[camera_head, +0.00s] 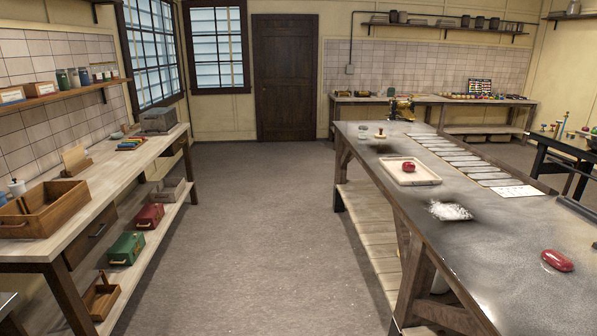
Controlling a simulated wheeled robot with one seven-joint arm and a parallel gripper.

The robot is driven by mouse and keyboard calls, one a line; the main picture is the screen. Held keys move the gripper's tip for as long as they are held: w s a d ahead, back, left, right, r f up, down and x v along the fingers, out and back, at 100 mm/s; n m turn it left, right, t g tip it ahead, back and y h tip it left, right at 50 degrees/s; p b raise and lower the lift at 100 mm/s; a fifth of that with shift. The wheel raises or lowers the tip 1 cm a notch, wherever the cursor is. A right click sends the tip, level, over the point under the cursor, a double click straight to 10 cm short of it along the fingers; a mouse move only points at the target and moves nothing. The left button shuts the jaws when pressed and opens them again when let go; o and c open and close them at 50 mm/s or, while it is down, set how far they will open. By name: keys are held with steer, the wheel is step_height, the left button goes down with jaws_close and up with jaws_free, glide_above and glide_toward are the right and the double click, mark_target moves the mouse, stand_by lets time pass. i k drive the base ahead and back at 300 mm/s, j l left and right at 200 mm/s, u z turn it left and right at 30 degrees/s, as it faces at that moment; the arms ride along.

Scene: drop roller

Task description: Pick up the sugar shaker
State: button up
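Two small pale jar-like things stand near the far left corner of the dark-topped work table (520,255) on the right. One (380,133) is on a small pale plate or dish, and the other (363,128) is just left of it. Either could be the sugar shaker; they are too small to tell. My gripper is not in view.
A cream tray (428,181) with a red lump, a white powdery heap (450,211) and a red oval object (557,261) are on the right table. A wooden bench (100,185) with a box (45,208) runs along the left. The floor (265,220) between is clear.

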mark_target(363, 134)
steer(key=i+j, duration=0.15)
steer(key=i, duration=1.3)
steer(key=i+j+u, duration=0.1)
steer(key=i, duration=1.35)
steer(key=i+j+z, duration=0.15)
steer(key=i+z, duration=0.25)
steer(key=i, duration=1.95)
steer(key=i+l+z, duration=0.2)
steer(key=i+l, duration=0.2)
steer(key=i, duration=0.15)
steer(key=i+l+z, duration=0.15)
steer(key=i+l, duration=0.2)
steer(key=i, duration=0.2)
